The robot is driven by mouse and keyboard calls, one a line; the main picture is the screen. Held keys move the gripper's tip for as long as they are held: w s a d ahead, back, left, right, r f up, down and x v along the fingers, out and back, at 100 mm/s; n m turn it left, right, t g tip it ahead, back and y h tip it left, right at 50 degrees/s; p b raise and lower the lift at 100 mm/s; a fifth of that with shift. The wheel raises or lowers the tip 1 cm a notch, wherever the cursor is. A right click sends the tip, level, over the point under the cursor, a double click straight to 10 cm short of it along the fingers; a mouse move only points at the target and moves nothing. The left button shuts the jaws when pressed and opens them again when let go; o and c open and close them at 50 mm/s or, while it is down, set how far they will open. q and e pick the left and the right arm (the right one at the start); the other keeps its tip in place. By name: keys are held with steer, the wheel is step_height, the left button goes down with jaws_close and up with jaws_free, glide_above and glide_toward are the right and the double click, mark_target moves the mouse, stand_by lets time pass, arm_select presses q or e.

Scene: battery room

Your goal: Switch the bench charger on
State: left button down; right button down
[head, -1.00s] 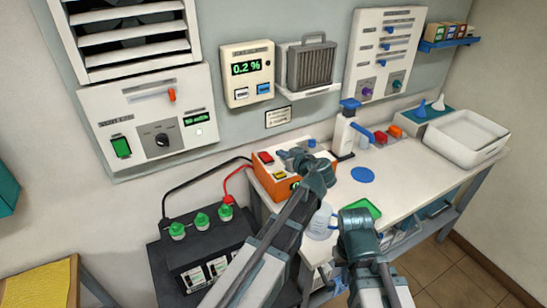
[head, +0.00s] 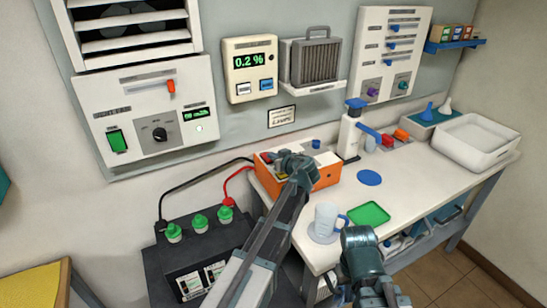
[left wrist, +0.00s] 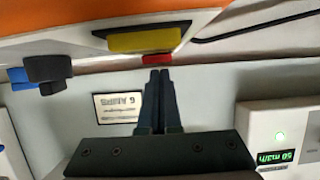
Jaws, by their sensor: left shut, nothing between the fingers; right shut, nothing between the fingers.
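The bench charger (head: 325,180) is an orange box at the left end of the white bench, with a red and a black lead at its left. My left gripper (head: 285,158) is shut and empty at the charger's top and hides much of its panel. In the left wrist view, which is upside down, my closed fingertips (left wrist: 160,72) point at a small red part (left wrist: 157,59) beside a yellow part (left wrist: 148,40) on the charger. I cannot tell whether they touch. My right gripper (head: 342,292) is low before the bench, partly hidden and shut.
A clear jug (head: 325,222), green tray (head: 369,214) and blue disc (head: 369,178) are on the bench. A dark battery (head: 225,245) with green caps stands at lower left. The bench's right middle is clear.

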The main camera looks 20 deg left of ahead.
arm_select(q)
steer(key=shift+f, duration=0.1)
arm_select(e)
steer(key=shift+f, duration=0.1)
arm_select(q)
steer(key=shift+s+d+f+b, duration=0.1)
steer(key=shift+f+b, duration=0.5)
steer(key=shift+b, duration=0.05)
steer(key=shift+r, duration=0.15)
arm_select(e)
steer(key=shift+f, duration=0.5)
steer(key=shift+r, duration=0.1)
arm_select(q)
steer(key=shift+r+p, duration=0.8)
steer(key=shift+p, duration=0.15)
arm_select(e)
steer(key=shift+r, duration=0.75)
